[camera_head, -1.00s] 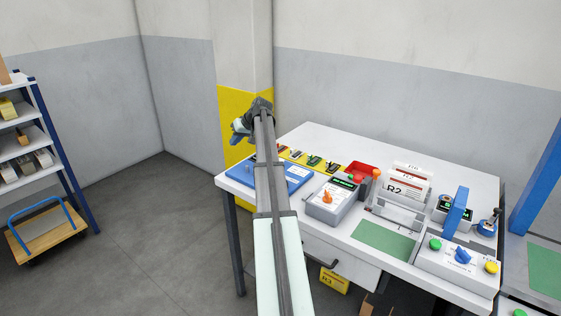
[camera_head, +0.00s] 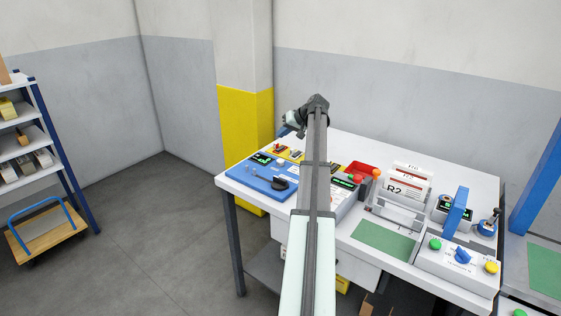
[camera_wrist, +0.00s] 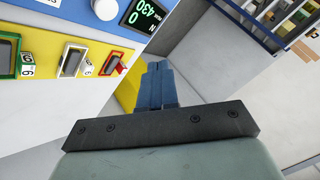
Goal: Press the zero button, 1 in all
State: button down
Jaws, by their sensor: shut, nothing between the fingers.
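A blue unit (camera_head: 258,180) with a small dark display (camera_head: 261,157), a white round button (camera_head: 281,161) and a dark part sits on the left of the white table. In the wrist view, a lit display (camera_wrist: 144,14) stands beside a white round button (camera_wrist: 106,8) on a blue face; I cannot read a zero label on it. My gripper (camera_head: 287,128) is above the table's back-left area, beyond the blue unit. In the wrist view its blue fingers (camera_wrist: 157,84) are shut and empty, apart from the button.
A yellow strip (camera_wrist: 45,45) with small coloured holders lies beside the blue face. A grey unit with a display (camera_head: 346,182), a red bin (camera_head: 362,169), an R2 card holder (camera_head: 402,185) and a button box (camera_head: 460,262) stand rightward. A yellow-banded pillar (camera_head: 235,115) rises behind.

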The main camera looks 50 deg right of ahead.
aim_at(283, 160)
jog(key=shift+f, duration=0.1)
jog(key=shift+f, duration=4.3)
jog(key=shift+f, duration=0.25)
jog(key=shift+f, duration=0.2)
jog(key=shift+f, duration=0.45)
jog(key=shift+r, duration=0.9)
jog(key=shift+r, duration=2.5)
